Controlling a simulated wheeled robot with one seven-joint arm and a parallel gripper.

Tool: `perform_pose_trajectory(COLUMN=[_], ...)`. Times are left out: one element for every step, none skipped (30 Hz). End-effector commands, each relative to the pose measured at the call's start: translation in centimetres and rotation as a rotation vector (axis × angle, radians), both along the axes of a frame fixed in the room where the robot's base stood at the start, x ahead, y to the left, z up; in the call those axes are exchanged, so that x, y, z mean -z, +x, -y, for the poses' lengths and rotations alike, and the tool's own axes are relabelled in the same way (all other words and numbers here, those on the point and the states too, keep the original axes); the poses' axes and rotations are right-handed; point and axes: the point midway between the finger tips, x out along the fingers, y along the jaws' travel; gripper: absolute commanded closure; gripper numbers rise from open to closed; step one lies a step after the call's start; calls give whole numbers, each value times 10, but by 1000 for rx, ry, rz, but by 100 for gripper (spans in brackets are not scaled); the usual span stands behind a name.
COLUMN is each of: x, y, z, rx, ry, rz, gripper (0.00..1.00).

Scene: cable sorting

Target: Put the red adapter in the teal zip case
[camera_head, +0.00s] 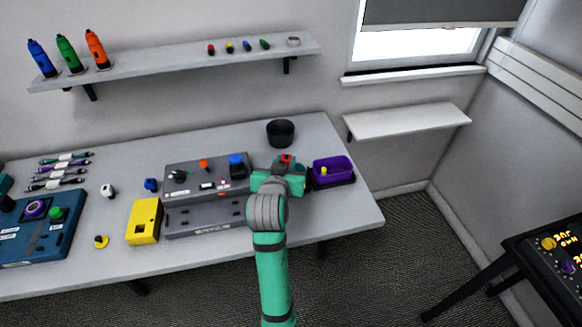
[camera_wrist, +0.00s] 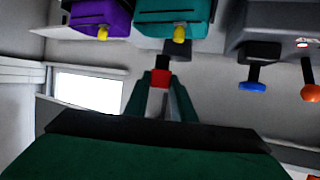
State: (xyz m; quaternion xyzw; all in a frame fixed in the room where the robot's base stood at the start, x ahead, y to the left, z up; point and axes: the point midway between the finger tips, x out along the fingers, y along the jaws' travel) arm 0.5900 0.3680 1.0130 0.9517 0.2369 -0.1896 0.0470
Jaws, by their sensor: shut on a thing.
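The red adapter (camera_wrist: 160,79) is held between the fingers of my gripper (camera_wrist: 161,75) in the wrist view. It also shows as a small red spot (camera_head: 286,158) at my gripper in the head view. The teal zip case (camera_wrist: 172,15) has a yellow pull and appears at the top of the wrist view, beside the purple case. The adapter shows apart from it there. In the head view my teal arm and hand largely hide the teal case, and its edges are hard to tell from them. The inside of the teal case is not visible.
The purple case (camera_head: 333,168) stands near the table's right end. A black cup (camera_head: 280,132) stands behind my gripper. A grey console (camera_head: 207,178) with knobs is left of it, then a yellow box (camera_head: 145,221). A shelf (camera_head: 180,62) with bottles hangs above.

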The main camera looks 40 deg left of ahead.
Motion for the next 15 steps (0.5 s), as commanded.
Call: perform_pose_trajectory(x=[2, 3, 6, 9, 13, 21, 25, 29, 34, 37, 39, 41, 41, 42, 42], y=[0, 1, 2, 3, 3, 3, 3, 2, 2, 2, 3, 3, 3, 2, 2], z=[-1, -1, -2, -3, -4, -4, -4, -4, -5, -4, -4, -4, -4, -5, -6], rx=[0, 0, 0, 0, 0, -1, -1, -2, -3, -2, -1, -1, -2, -4, -4], ry=[0, 0, 0, -1, -2, -2, -2, -2, -2, -1, -1, 0, 0, 0, 0], rz=[0, 0, 0, 0, -1, -2, -3, -3, -1, -2, -1, 0, 1, 1, 1], gripper=[99, 99, 99, 99, 99, 99, 99, 99, 99, 99, 99, 99, 99, 99, 99])
